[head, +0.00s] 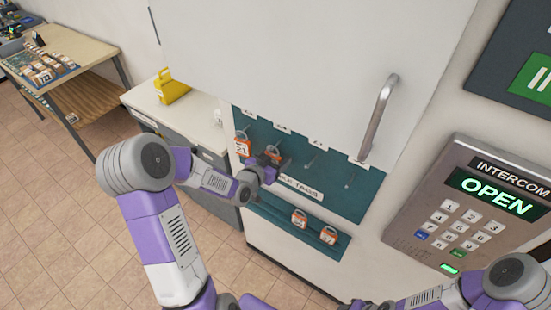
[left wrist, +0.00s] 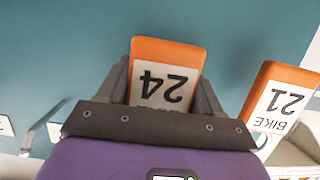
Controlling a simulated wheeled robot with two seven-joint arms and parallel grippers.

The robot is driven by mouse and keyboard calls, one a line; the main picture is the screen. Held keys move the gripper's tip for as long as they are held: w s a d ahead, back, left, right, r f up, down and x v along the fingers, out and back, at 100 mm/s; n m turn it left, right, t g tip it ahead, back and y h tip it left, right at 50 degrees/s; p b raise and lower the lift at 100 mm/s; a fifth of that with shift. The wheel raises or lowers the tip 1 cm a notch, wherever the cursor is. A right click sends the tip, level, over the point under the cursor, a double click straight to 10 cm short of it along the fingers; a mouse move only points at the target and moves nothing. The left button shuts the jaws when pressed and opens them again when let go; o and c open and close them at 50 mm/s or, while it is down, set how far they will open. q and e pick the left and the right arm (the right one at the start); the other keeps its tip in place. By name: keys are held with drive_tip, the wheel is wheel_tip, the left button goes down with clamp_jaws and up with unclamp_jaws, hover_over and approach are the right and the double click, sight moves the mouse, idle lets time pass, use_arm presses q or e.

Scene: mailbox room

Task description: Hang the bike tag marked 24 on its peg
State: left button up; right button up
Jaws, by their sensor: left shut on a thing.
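My left gripper (head: 264,163) is shut on the orange bike tag marked 24 (head: 274,151), close in front of the teal peg board (head: 335,192). In the left wrist view the tag (left wrist: 165,75) sits between the two fingers, its number upside down. The tag marked 21 (head: 242,146) hangs on the leftmost peg, beside the held tag; it also shows in the left wrist view (left wrist: 284,100). Two bare pegs (head: 310,163) (head: 349,182) stand to the right. The peg labels are too small to read surely. Part of my right gripper (head: 364,304) shows at the bottom edge.
Two orange tags (head: 299,218) (head: 329,235) rest on the ledge below the board. A cabinet door with a metal handle (head: 379,115) is above it. An intercom (head: 475,208) is on the right. A counter with a yellow object (head: 172,88) is behind to the left.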

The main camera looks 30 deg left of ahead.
use_arm(q)
drive_tip(key=o, duration=1.1)
drive_tip(key=shift+d, duration=0.15)
drive_tip(key=v, duration=0.7)
drive_tip(key=shift+s+a+b, duration=0.25)
drive_tip(key=shift+a+b, duration=0.05)
